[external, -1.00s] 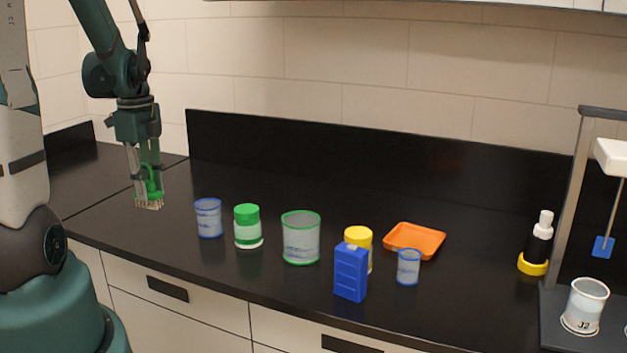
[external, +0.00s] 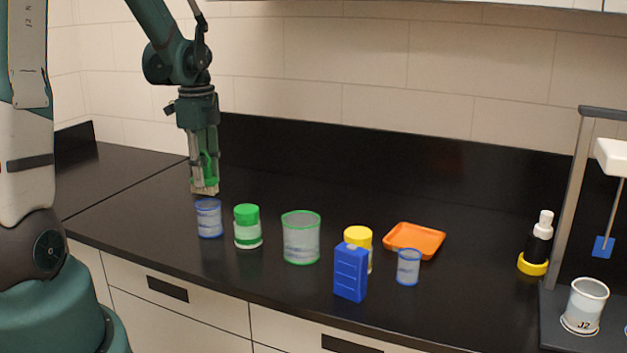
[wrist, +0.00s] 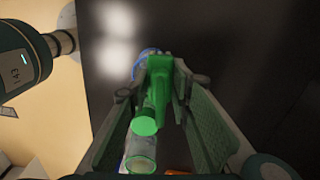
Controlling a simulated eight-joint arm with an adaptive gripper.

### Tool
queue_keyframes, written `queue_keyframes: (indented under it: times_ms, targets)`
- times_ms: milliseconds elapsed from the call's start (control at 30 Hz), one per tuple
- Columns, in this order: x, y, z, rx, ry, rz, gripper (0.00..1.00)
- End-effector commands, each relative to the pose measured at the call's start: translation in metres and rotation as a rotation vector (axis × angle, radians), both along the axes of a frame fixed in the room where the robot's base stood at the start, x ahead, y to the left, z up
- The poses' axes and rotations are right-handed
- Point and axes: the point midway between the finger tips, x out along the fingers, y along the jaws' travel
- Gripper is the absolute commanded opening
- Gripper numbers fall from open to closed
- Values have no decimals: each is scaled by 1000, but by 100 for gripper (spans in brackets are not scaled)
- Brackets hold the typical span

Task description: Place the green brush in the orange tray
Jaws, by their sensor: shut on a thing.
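The green brush (external: 209,172) hangs from my gripper (external: 204,165) with its pale bristles down. In the wrist view the green brush (wrist: 160,82) lies between the fingers of my gripper (wrist: 165,95), which is shut on it. The brush is held above the counter, just behind and above a blue-rimmed beaker at the left. The orange tray (external: 416,239) sits flat on the counter farther right and looks empty. Only a sliver of the orange tray (wrist: 176,172) shows at the bottom of the wrist view.
Between brush and tray stand a blue-rimmed beaker (external: 208,220), a green-capped jar (external: 247,229), a green-rimmed beaker (external: 301,240), a yellow-capped jar (external: 358,236) and a blue box (external: 350,272). A small blue beaker (external: 408,267) stands before the tray. A black bottle (external: 538,245) is right.

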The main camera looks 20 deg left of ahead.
Motion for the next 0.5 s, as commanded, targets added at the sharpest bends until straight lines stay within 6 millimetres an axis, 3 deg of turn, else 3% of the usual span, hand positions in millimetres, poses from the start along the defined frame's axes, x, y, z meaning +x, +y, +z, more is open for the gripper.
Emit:
queue_keyframes:
  times_ms: [500]
  targets:
    - [75, -104, 4, 0, 0, -34, 9]
